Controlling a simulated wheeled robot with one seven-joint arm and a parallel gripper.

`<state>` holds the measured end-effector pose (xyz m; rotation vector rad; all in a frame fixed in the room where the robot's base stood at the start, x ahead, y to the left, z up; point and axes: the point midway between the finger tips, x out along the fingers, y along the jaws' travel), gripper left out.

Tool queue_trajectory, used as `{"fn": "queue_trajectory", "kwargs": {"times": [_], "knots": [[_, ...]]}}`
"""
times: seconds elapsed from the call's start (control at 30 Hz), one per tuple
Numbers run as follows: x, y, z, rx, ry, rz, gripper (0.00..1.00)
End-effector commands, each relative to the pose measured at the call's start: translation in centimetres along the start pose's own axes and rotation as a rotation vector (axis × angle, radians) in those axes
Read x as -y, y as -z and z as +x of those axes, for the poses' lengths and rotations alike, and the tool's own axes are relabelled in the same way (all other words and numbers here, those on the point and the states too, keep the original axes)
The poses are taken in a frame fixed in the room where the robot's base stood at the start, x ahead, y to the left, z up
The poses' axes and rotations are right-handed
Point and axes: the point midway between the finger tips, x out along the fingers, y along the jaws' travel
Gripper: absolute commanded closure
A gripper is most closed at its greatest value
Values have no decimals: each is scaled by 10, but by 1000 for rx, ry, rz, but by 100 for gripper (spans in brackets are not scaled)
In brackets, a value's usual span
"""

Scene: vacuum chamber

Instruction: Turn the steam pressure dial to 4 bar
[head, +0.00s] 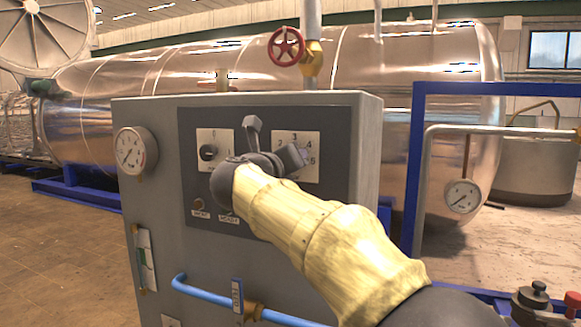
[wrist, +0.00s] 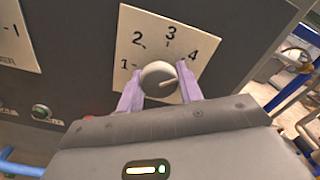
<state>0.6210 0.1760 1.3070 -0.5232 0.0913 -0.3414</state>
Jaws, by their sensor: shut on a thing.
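The steam pressure dial is a round grey knob (wrist: 157,77) on a white numbered plate (wrist: 165,22) in the wrist view. The marks 1, 2, 3 and 4 show there; the right finger covers part of the plate's right side. A pale line on the knob points right, a little below the 4. My gripper (wrist: 160,90) is shut on the knob, with one lilac finger on each side. In the head view the same plate (head: 300,139) is partly behind my gripper (head: 274,145), which hides the knob.
The grey control cabinet (head: 365,130) also carries a second dial plate (head: 225,138) with a black knob, left of my gripper, and a round gauge (head: 135,150). A blue pipe (head: 195,288) runs low across its front. A blue frame (head: 417,150) stands at right.

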Motion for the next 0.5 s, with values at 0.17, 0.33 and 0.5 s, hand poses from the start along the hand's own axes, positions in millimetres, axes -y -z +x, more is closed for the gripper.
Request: {"fn": "queue_trajectory", "kwargs": {"times": [0.17, 0.33, 0.5], "knots": [[-4, 4, 0, -9, -4, 5, 87], [-4, 4, 0, -10, -4, 3, 87], [-4, 4, 0, -8, -4, 3, 46]]}}
